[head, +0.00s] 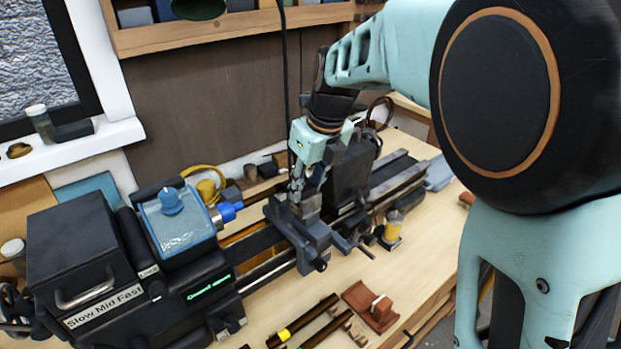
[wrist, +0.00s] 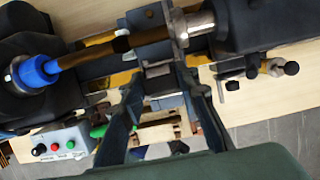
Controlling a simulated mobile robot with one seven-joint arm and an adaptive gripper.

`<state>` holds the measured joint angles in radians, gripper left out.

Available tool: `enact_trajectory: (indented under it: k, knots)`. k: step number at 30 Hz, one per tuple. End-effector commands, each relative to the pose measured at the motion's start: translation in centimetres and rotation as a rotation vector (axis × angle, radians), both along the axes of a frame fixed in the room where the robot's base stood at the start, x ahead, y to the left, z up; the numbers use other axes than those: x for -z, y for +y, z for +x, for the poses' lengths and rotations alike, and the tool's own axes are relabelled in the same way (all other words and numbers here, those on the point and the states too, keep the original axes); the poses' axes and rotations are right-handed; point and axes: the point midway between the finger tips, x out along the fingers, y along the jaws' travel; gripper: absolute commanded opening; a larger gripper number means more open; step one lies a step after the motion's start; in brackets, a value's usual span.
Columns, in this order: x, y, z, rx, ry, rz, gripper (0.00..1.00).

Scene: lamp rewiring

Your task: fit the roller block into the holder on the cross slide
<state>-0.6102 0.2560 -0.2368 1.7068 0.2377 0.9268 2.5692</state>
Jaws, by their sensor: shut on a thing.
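My gripper (head: 303,188) points down over the middle of the lathe, right above the dark cross slide (head: 318,238). It is shut on the roller block (head: 311,203), a small grey piece at the holder on the slide. In the wrist view both fingers (wrist: 160,88) reach up the picture, with the grey block (wrist: 158,72) between their tips. The holder is mostly hidden by the fingers and the block. I cannot tell whether the block is seated in it or just above it.
The headstock (head: 75,245) with a blue chuck piece (head: 228,211) is to the left. A brown workpiece (wrist: 95,52) runs close to the fingers. The dark tailstock (head: 350,170) stands close on the right. Brown rods (head: 303,320) and a reddish block (head: 371,306) lie in front.

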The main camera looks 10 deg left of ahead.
Motion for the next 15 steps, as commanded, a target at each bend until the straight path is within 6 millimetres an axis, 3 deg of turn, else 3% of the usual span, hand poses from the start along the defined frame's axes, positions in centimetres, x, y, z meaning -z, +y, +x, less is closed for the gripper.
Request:
enact_trajectory:
  k: [7,8,13,15]
  knots:
    - [0.40,0.01,0.02,0.000,-0.001,0.001,0.05]
    - [0.36,0.01,0.02,0.000,-0.001,0.001,0.31]
    - [0.36,0.01,0.01,0.000,0.000,0.000,0.50]
    - [0.36,0.00,0.01,0.000,0.000,0.000,0.50]
